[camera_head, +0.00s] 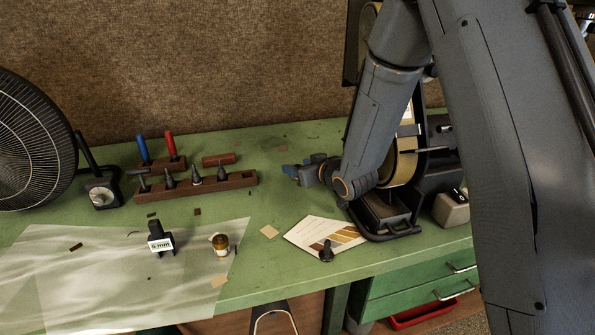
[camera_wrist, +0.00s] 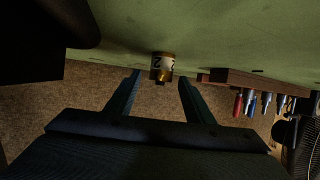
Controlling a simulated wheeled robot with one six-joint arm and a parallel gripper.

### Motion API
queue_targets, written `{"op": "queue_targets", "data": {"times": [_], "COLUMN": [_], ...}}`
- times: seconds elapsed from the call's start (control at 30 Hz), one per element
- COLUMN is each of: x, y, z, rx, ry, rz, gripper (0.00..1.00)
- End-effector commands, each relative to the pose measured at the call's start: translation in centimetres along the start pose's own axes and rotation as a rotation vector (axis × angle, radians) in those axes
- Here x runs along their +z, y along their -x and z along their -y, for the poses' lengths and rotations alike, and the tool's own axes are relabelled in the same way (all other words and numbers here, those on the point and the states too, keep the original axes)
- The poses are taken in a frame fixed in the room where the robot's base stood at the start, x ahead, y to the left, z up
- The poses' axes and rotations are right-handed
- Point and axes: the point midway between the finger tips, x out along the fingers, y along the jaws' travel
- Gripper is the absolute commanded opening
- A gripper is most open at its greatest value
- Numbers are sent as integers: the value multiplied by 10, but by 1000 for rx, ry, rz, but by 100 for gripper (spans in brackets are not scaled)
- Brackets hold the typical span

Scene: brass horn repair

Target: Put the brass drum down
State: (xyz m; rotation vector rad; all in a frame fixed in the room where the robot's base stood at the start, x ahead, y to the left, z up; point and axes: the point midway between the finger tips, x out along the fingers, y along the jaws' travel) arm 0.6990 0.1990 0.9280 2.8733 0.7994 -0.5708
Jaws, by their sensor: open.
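The brass drum (camera_wrist: 162,66), with a pale band marked "2", shows in the wrist view, where the picture is upside down. It appears to stand on the green bench (camera_wrist: 210,40), in line with the gap between my fingertips. My gripper (camera_wrist: 159,78) is open, with clear space on both sides of the drum. I cannot tell whether the drum is between the tips or just beyond them. In the head view my gripper (camera_head: 288,171) is low over the bench, right of the tool rack, and I cannot make out this drum there.
A wooden tool rack (camera_head: 215,184) and a fan (camera_head: 35,140) are at the left. A translucent sheet (camera_head: 90,265) bears a "6 mm" block (camera_head: 160,240) and a small amber labelled pot (camera_head: 220,243). A card (camera_head: 305,232) lies at the front. A dark machine (camera_head: 385,212) stands at the right.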

Motion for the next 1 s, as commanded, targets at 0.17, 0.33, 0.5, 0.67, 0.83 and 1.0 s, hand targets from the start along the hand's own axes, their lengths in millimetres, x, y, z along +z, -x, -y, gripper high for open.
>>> {"op": "queue_targets", "data": {"times": [0.17, 0.33, 0.5, 0.67, 0.83, 1.0], "x": [0, 0, 0, 0, 0, -2], "y": [-12, -13, -13, -13, -13, -12], "z": [0, 0, 0, 0, 0, 0], "rx": [0, 0, 0, 0, 0, 0], "ry": [0, -1, -1, -1, -1, 0], "rz": [1, 0, 0, 0, 0, -1], "gripper": [48, 48, 30, 3, 0, 0]}}
